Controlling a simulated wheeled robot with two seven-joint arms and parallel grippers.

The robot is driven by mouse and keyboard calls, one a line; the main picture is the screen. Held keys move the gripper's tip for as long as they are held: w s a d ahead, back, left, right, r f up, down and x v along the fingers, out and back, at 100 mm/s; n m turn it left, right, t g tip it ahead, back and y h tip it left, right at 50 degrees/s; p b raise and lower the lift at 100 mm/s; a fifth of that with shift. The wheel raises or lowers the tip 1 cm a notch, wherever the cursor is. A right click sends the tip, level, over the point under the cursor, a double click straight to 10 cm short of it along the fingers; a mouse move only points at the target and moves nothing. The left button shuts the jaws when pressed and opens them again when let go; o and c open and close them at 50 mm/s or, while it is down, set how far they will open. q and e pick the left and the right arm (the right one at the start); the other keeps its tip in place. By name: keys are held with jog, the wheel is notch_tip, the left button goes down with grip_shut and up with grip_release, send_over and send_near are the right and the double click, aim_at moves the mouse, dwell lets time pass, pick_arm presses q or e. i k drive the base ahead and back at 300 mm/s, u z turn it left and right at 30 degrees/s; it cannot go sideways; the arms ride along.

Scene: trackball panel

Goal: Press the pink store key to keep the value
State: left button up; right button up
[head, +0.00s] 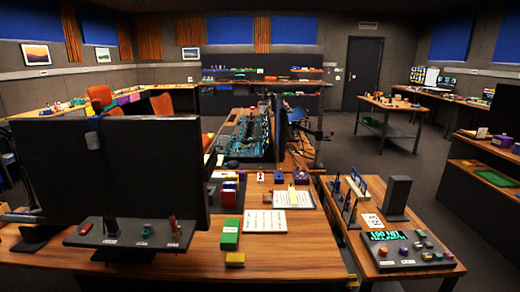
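The panel (391,262) lies on the wooden side table at the lower right. It has a dark display with glowing green text (388,235) at its back. Several small coloured knobs and keys sit on its top, among them a pinkish one (417,246) right of the display. They are too small to tell for sure which is the pink store key, or whether any is pressed. Neither of my grippers is in view, and nothing touches the panel.
A dark upright box (396,196) and a rack of upright items (349,205) stand behind the panel. A large black monitor (110,170) fills the left front. A green block (230,234) and a yellow block (235,260) lie on the desk (290,258).

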aim_at(447, 255)
jog(key=z, duration=1.25)
